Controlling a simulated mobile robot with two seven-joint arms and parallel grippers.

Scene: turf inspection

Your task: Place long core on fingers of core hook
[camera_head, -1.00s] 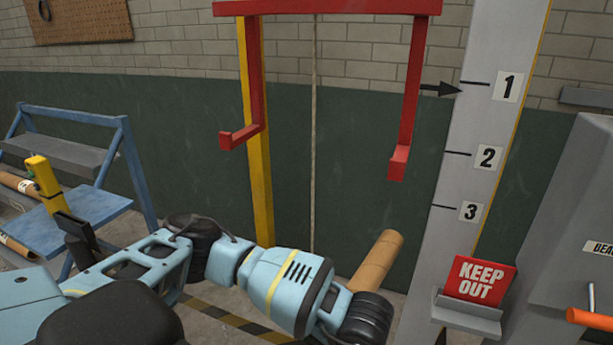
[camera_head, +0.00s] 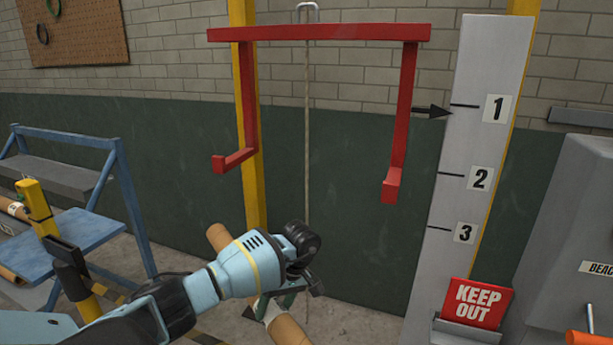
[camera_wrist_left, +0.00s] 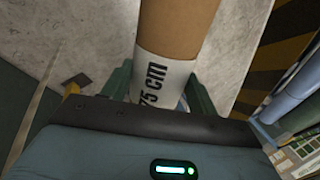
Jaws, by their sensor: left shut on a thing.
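The core hook (camera_head: 320,33) is a red frame hanging upright from a cord. Its left finger (camera_head: 235,160) and right finger (camera_head: 392,185) stick out at the bottom of its two legs, both bare. My left gripper (camera_head: 273,302) is shut on the long core (camera_head: 287,329), a brown cylinder, low in front of the hook and below its fingers. The core slants from upper left to lower right, its middle partly hidden by my arm. In the left wrist view the core (camera_wrist_left: 178,28) has a white "75 cm" label between the jaws. My right gripper is out of view.
A grey scale post (camera_head: 455,190) marked 1 to 3 stands right of the hook, with a black arrow (camera_head: 428,112) beside it. A red KEEP OUT sign (camera_head: 477,303) stands low right. A blue rack (camera_head: 85,225) with cores is at left. A yellow post (camera_head: 250,110) is behind the hook.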

